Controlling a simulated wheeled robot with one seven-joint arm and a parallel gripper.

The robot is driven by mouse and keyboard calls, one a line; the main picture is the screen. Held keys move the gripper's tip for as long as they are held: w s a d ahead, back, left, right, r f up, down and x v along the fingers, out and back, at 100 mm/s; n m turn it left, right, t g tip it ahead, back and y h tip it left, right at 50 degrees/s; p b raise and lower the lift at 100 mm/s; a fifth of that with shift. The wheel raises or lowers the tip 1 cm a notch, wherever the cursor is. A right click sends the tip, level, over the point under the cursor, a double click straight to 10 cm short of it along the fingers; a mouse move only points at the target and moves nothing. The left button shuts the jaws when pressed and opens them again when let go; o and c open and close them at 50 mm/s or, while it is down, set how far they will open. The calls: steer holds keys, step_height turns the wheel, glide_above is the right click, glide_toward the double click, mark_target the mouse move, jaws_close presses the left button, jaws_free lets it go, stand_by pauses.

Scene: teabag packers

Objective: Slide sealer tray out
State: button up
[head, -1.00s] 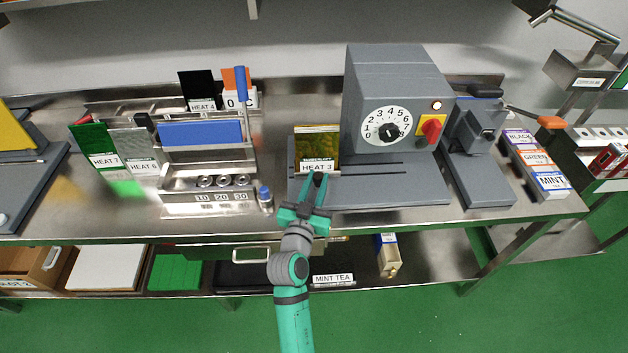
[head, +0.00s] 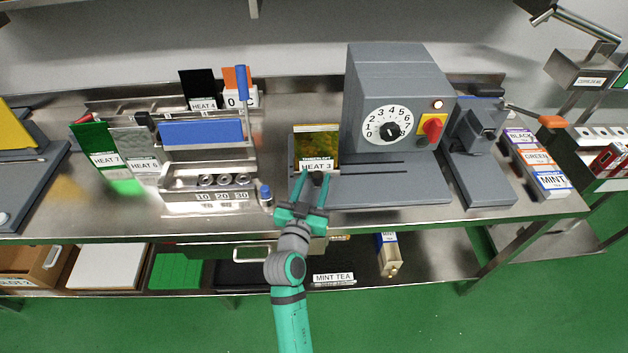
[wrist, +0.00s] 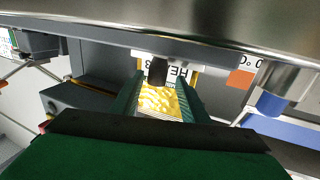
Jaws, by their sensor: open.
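The grey sealer (head: 400,85) has a numbered dial, a lit lamp and a red and yellow switch, and stands on a flat grey base (head: 400,187). A yellow-green pouch labelled HEAT 3 (head: 317,142) stands upright at the base's left end. The tray itself is hard to tell apart there; a dark knob (head: 318,178) shows in front of the pouch. My gripper (head: 312,182) is open at this knob. In the wrist view its green fingers (wrist: 160,95) are spread either side of the dark knob (wrist: 158,69), with the yellow pouch surface behind.
A steel rack with a blue panel (head: 202,132) and a small blue-capped bottle (head: 265,194) stand to the left. A second grey device (head: 475,140) and tea boxes (head: 535,160) stand to the right. The bench front edge runs under my gripper.

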steer(key=v, duration=1)
steer(key=shift+s+a, duration=0.15)
steer(key=shift+s, duration=0.15)
steer(key=s+a+f+n+g+y, duration=0.1)
steer(key=s+a+f+n+y, duration=0.1)
steer(key=s+f, duration=0.4)
steer(key=s+a+f+n+y, duration=0.1)
steer(key=s+f+y, duration=0.25)
steer(key=s, duration=0.55)
steer(key=s+d+r, duration=0.1)
steer(key=s+d, duration=0.1)
steer(key=s, duration=1.6)
steer(key=shift+s+d+n+g, duration=0.3)
steer(key=shift+d+g, duration=0.1)
